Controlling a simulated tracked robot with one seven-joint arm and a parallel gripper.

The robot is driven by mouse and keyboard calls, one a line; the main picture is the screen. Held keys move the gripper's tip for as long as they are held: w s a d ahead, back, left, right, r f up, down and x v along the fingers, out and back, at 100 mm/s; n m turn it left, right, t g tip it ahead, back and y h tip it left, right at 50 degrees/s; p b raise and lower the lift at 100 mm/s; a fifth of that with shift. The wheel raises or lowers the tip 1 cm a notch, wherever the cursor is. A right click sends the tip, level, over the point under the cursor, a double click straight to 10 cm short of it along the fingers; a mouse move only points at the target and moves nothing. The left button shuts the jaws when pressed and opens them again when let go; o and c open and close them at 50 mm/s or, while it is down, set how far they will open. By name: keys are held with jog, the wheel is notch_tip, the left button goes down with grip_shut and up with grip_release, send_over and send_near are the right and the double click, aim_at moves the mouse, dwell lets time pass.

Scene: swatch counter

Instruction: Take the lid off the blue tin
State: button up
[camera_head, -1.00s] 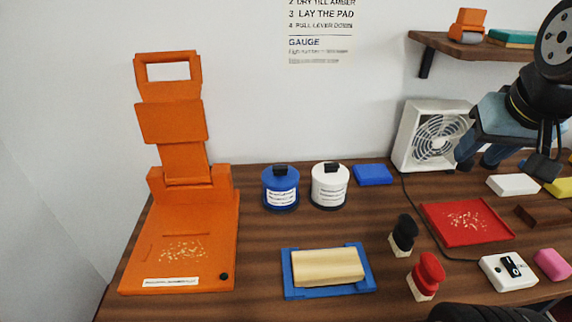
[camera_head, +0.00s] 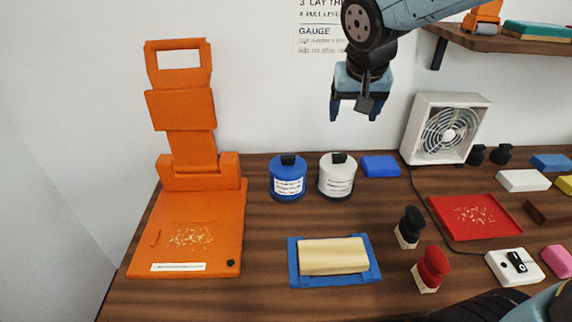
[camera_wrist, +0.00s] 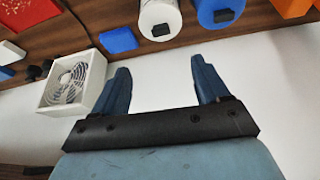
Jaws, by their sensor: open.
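The blue tin (camera_head: 287,180) stands upright on the counter, right of the orange press. Its lid is on, with a black knob (camera_head: 288,159) on top. A white tin (camera_head: 337,178) of the same shape stands just right of it. My gripper (camera_head: 355,117) hangs in the air above and to the right of both tins, fingers pointing down, open and empty. In the wrist view, the fingers (camera_wrist: 163,75) are spread with only white wall between them. The blue tin (camera_wrist: 222,6) is at the top of that view, cut off by its edge, beyond the fingertips.
An orange press (camera_head: 190,225) stands at the left. A white fan (camera_head: 446,128) stands at the back right, and a blue block (camera_head: 380,166) lies beside the white tin. A blue tray (camera_head: 294,270) with a tan pad lies in front. A shelf (camera_head: 445,33) is on the wall at upper right.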

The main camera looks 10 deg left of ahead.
jog(key=a+f, duration=0.4)
jog(key=a, duration=0.8)
send_over(288, 157)
jog(key=s+d, duration=0.1)
jog(key=s, duration=0.1)
jog(key=shift+n+g+y, duration=0.3)
jog(key=shift+n, duration=0.1)
notch_tip(288, 157, down, 8)
jog(key=shift+s+f, duration=0.15)
jog(key=shift+f, duration=0.05)
jog(key=shift+a+x, duration=0.15)
jog(key=shift+x, duration=1.1)
jog(key=shift+a+x, duration=0.15)
jog(key=shift+x, duration=1.15)
jog(key=shift+c, duration=0.3)
jog(key=c, duration=1.1)
